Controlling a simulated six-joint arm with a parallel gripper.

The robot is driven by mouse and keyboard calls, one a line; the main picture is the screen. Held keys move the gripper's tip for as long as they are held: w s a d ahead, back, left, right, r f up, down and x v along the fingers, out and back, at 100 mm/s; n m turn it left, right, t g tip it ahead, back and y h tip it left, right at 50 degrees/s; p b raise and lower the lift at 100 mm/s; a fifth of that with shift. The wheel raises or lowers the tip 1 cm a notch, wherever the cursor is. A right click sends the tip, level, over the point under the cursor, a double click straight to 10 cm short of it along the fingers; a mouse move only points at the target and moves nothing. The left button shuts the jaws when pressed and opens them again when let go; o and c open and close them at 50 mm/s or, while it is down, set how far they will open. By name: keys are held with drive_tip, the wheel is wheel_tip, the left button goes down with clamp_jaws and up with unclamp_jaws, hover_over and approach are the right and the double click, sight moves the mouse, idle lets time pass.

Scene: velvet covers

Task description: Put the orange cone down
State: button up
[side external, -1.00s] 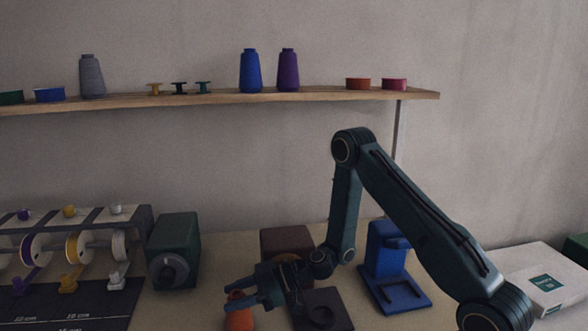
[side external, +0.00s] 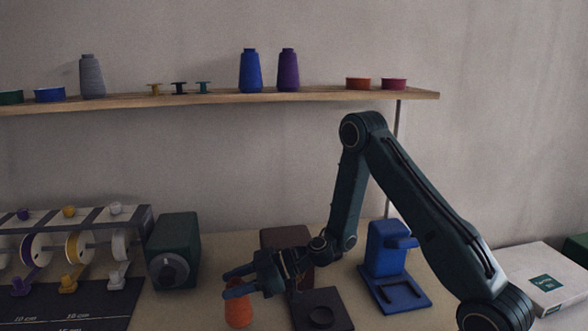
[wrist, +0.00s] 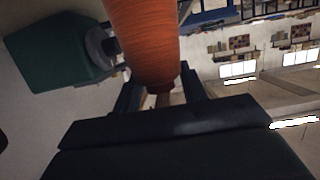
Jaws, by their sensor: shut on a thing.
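The orange cone (side external: 238,308) is upright at the bottom of the side view, with its narrow top between my fingers. My gripper (side external: 236,283) reaches left and is shut on the cone near its top. In the wrist view the orange cone (wrist: 147,40) fills the upper middle, its narrow end between the two dark fingers of my gripper (wrist: 160,92). I cannot tell whether the cone's base touches the table or hangs just above it.
A black plate with a round recess (side external: 338,322) lies right of the cone. A brown block (side external: 272,240) stands behind my gripper, a blue stand (side external: 388,245) to the right. A green machine (side external: 178,235) and a ribbon rack (side external: 95,215) stand left. Table between green machine and cone is bare.

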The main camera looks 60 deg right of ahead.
wheel_tip(320, 180, up, 16)
drive_tip(key=shift+r, duration=0.2)
idle(0.5)
drive_tip(key=shift+d, duration=0.1)
idle(0.5)
